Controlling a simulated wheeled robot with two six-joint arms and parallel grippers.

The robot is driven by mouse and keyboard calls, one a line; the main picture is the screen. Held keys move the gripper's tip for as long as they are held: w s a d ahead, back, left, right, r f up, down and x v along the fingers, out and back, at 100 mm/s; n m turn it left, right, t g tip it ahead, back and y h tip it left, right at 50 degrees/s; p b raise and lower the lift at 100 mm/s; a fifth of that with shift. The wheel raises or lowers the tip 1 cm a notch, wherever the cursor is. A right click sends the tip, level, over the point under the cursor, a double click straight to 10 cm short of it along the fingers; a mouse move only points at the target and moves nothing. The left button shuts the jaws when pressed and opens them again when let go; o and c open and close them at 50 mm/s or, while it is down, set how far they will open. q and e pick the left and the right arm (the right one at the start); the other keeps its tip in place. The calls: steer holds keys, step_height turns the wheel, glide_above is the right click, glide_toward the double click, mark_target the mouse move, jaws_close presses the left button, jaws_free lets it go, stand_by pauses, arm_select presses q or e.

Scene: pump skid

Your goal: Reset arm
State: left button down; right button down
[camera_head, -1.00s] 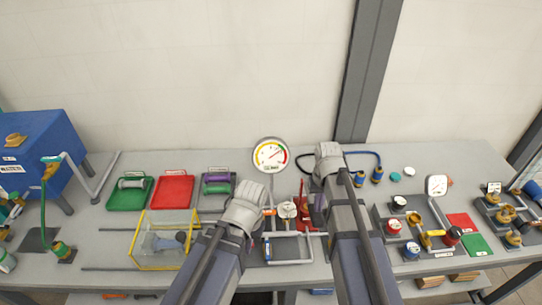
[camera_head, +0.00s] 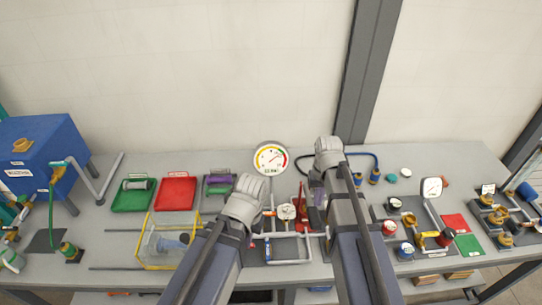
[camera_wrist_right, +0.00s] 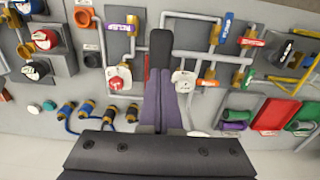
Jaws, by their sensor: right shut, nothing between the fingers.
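My right arm (camera_head: 355,235) reaches over the middle of the bench in the head view, its grey wrist bent over. My right gripper (camera_head: 318,196) points down there, partly hidden by its own arm. In the right wrist view its dark fingers (camera_wrist_right: 160,85) are together with nothing between them, in front of the pipework. My left arm (camera_head: 215,255) reaches in beside it, with its grey wrist (camera_head: 246,197) left of the central pipe panel. The left gripper is hidden behind that arm.
A round gauge (camera_head: 270,158) stands behind the central pipes. Green (camera_head: 133,206) and red (camera_head: 176,194) trays and a yellow-framed clear box (camera_head: 147,246) lie left. A blue tank (camera_head: 45,150) stands far left. Valve panels, a smaller gauge (camera_head: 431,187) and blue hoses (camera_head: 360,155) are right.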

steer(key=shift+f, duration=0.2)
steer(key=s+a+f+n+b, duration=0.1)
steer(key=s+a+f+b, duration=0.4)
steer(key=s+f+b, duration=0.2)
steer(key=s+a+f+n+h+b, duration=0.1)
steer(key=s+a+f+n+b, duration=0.1)
steer(key=s+a+f+b, duration=0.3)
step_height(320, 180, down, 4)
steer(key=s+b, duration=0.2)
steer(key=b, duration=0.2)
steer(key=shift+s+a, duration=0.15)
steer(key=shift+a, duration=0.1)
steer(key=shift+r, duration=0.1)
